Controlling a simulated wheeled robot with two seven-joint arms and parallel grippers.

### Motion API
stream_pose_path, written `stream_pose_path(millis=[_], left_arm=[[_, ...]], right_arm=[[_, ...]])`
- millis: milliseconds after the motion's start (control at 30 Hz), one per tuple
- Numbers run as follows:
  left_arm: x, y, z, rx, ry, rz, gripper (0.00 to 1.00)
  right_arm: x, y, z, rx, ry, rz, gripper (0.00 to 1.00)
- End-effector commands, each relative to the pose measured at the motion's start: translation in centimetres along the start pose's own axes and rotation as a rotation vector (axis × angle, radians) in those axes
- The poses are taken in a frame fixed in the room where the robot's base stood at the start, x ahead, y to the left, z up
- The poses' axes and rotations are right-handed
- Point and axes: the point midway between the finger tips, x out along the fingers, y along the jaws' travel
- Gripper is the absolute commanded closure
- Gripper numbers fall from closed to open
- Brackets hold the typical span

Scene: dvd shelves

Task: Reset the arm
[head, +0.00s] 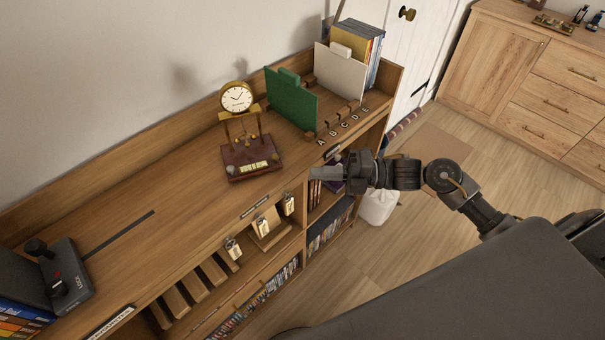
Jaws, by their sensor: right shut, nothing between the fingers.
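My right arm comes in from the lower right and reaches left across the front of the wooden shelf unit (160,230). My right gripper (318,173) is shut and empty. In the picture it lies over the shelf's front edge, right of the clock's base; its exact height above the edge is hard to tell. My left gripper is not in view.
A gold clock (237,97) on a dark red base (250,158) stands on the shelf top. A green divider (290,98), a white divider (340,74) and books (370,50) stand behind. The floor (400,250) at right is open.

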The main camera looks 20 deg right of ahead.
Motion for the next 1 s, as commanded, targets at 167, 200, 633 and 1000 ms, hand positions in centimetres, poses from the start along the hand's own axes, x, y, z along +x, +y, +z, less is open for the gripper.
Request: stream_pose_path(millis=[167, 200, 633, 1000], left_arm=[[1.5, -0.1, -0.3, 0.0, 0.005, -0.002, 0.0], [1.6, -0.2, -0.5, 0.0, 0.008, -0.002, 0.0], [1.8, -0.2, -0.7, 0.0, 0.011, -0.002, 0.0], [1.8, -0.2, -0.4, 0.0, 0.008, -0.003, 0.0]], right_arm=[[-3.3, -0.4, -0.1, 0.0, -0.006, -0.003, 1.0], [-3.8, -0.3, -0.1, 0.0, -0.005, -0.002, 1.0], [-4.7, 0.1, 0.0, 0.0, -0.001, 0.001, 1.0], [-6.4, -10.3, 6.1, 0.362, -0.328, -0.007, 1.0]])
